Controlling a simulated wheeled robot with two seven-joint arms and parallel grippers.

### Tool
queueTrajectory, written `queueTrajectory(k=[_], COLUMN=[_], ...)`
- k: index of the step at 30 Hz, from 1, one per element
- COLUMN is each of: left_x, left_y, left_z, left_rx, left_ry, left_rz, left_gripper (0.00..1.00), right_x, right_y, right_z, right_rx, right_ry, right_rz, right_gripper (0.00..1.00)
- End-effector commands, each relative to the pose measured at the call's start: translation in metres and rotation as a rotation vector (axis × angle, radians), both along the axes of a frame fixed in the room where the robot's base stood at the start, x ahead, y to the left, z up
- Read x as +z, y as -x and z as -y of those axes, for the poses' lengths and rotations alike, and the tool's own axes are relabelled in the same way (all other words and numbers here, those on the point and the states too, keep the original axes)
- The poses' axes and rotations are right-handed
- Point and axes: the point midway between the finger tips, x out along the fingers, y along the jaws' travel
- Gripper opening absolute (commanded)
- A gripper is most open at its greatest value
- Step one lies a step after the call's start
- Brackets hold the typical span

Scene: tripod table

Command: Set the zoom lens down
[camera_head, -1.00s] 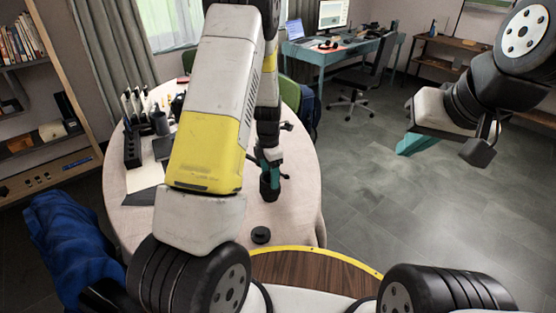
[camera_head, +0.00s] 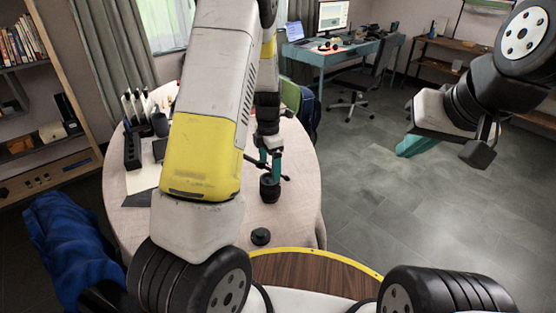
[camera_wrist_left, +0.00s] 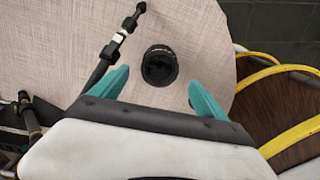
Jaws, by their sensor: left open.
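The zoom lens (camera_head: 270,189), a short black cylinder, stands upright on the round cloth-covered table (camera_head: 300,205). My left gripper (camera_head: 269,160) is just above it with its teal fingers open and empty. In the left wrist view the lens (camera_wrist_left: 160,65) shows from above as a dark ring between the spread fingertips (camera_wrist_left: 158,82), apart from both. My right gripper (camera_head: 420,145) hangs over the floor at the right, well away from the table. Its finger gap cannot be made out.
A small black round piece (camera_head: 260,236) lies near the table's front edge. A black tripod leg (camera_wrist_left: 108,52) lies close beside the lens. A black holder (camera_head: 132,150) and a white sheet (camera_head: 140,178) are at the table's left. My left arm hides the table's middle.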

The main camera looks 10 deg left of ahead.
Motion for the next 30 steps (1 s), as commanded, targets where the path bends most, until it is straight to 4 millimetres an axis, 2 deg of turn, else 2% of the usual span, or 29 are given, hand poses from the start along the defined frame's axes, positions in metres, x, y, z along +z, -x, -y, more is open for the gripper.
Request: queueTrajectory(k=[1,6,13,17,20,23,27,30], left_x=[0.013,0.046,0.07,0.093,0.126,0.164,0.211,0.237], left_y=[-0.001,0.0,0.001,0.01,0.029,0.056,0.101,0.136], left_z=[0.0,0.0,0.0,0.001,0.004,0.008,0.012,0.014], left_rx=[-0.001,-0.001,-0.006,-0.116,-0.32,-0.598,-1.011,-1.305], left_ry=[0.0,0.001,0.003,0.036,0.078,0.101,0.063,-0.017], left_rz=[0.005,0.004,0.002,0.032,0.093,0.184,0.326,0.419], left_gripper=[0.85,0.85,0.85,0.85,0.85,0.85,0.85,0.85], right_x=[0.0,0.0,0.0,0.0,0.0,0.0,0.0,0.0], right_y=[0.0,0.0,0.0,0.0,0.0,0.0,0.0,0.0], right_z=[0.0,0.0,0.0,0.0,0.0,0.0,0.0,0.0], right_rx=[0.0,0.0,0.0,0.0,0.0,0.0,0.0,0.0], right_ry=[0.0,0.0,0.0,0.0,0.0,0.0,0.0,0.0], right_rz=[0.0,0.0,0.0,0.0,0.0,0.0,0.0,0.0], right_gripper=[0.0,0.0,0.0,0.0,0.0,0.0,0.0,0.0])
